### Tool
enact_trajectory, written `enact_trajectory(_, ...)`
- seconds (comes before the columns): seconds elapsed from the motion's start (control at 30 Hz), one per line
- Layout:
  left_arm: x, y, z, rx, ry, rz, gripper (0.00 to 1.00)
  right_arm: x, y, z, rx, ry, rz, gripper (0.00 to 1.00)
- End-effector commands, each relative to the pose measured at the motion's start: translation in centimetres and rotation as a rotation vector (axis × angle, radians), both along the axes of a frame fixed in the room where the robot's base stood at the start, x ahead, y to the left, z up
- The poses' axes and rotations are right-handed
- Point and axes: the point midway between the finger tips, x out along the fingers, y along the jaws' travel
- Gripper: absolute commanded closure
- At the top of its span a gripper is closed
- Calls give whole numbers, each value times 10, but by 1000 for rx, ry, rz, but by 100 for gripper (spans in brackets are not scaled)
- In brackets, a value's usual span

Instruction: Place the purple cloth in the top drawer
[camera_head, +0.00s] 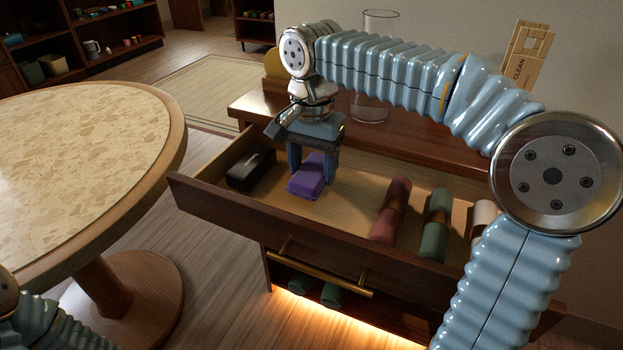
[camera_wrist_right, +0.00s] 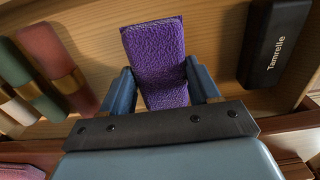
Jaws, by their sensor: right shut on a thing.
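The purple cloth (camera_head: 307,178) is a folded, textured bundle inside the open top drawer (camera_head: 212,209). It also shows in the right wrist view (camera_wrist_right: 156,62), between the two fingers. My right gripper (camera_head: 312,172) points down into the drawer and is shut on the cloth, with a finger on each side. I cannot tell whether the cloth touches the drawer floor. My left gripper is not in view; only part of my left arm shows at the lower left.
A black box (camera_head: 250,169) lies left of the cloth in the drawer. Pink (camera_head: 391,210), green (camera_head: 434,226) and pale (camera_head: 483,218) rolls lie to the right. A glass cylinder (camera_head: 375,65) and a "CLEAN" sign (camera_head: 526,58) stand behind. A round table (camera_head: 85,170) is at left.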

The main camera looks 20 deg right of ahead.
Motion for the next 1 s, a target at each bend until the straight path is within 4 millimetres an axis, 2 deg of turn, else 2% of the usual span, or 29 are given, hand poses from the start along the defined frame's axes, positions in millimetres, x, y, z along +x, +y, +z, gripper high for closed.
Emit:
enact_trajectory(0.17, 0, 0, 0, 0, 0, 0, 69, 12, -1, -15, -1, 2, 0, 64)
enact_trajectory(0.33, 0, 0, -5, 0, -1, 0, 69, 11, -2, -41, -1, 2, -1, 64)
enact_trajectory(0.7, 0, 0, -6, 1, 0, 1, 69, 11, -1, -46, 0, -1, 0, 64)
enact_trajectory(0.73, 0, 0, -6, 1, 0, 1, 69, 11, -1, -45, 0, -1, 0, 35)
enact_trajectory(0.87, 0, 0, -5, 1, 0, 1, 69, 11, -1, -45, 0, -1, 0, 15)
enact_trajectory(1.0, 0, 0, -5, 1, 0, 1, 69, 11, -1, -45, 0, -1, 0, 14)
